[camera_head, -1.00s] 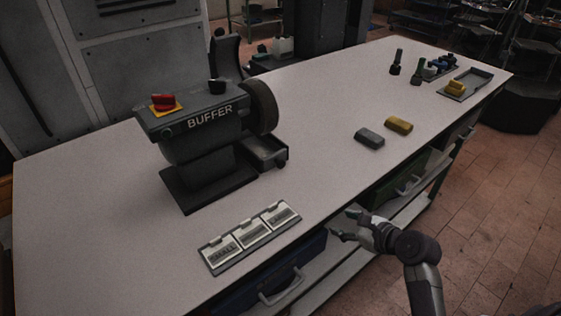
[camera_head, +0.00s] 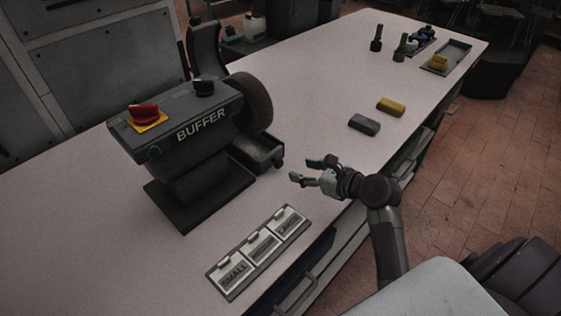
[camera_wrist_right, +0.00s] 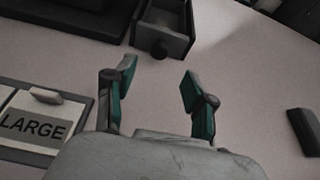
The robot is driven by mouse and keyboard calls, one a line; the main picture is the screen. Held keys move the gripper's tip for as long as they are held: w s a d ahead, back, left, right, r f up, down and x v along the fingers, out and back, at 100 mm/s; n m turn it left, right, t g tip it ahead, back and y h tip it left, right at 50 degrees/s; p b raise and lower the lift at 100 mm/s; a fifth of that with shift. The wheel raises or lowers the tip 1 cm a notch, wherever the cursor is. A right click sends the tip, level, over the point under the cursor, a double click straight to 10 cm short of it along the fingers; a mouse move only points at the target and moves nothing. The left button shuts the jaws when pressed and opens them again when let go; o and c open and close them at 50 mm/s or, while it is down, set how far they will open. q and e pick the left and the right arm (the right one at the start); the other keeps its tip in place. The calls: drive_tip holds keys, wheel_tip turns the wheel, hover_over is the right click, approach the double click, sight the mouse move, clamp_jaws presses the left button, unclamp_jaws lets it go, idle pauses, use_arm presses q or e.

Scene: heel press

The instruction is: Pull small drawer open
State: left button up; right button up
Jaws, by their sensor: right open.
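The small dark drawer (camera_head: 259,150) is at the base of the buffer (camera_head: 195,130), below its wheel. It sticks out, its open top shows a hollow inside, and it has a round knob (camera_head: 279,162) on its front. In the right wrist view the drawer (camera_wrist_right: 167,22) and its knob (camera_wrist_right: 158,49) are just beyond the fingertips. My right gripper (camera_head: 307,171) is open and empty over the table, to the right of the knob and apart from it. In the wrist view its two fingers (camera_wrist_right: 158,88) are spread with the knob roughly between their lines. My left gripper is out of view.
A label tray (camera_head: 259,252) marked SMALL and LARGE lies near the front edge. A grey block (camera_head: 364,124) and a yellow block (camera_head: 390,106) lie farther back. Bottles (camera_head: 399,50) and a tray (camera_head: 448,58) are at the far end. A handled drawer (camera_head: 298,290) is under the tabletop.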

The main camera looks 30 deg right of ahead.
sight(281, 164)
drive_tip(key=x, duration=0.4)
drive_tip(key=shift+w+a, duration=0.1)
drive_tip(key=shift+w, duration=0.05)
drive_tip(key=x, duration=0.4)
drive_tip(key=shift+w+f, duration=0.15)
drive_tip(key=shift+w, duration=0.05)
drive_tip(key=shift+w+a+f, duration=0.1)
drive_tip(key=shift+c, duration=1)
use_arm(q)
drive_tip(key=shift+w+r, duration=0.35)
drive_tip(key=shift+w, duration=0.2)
use_arm(e)
clamp_jaws()
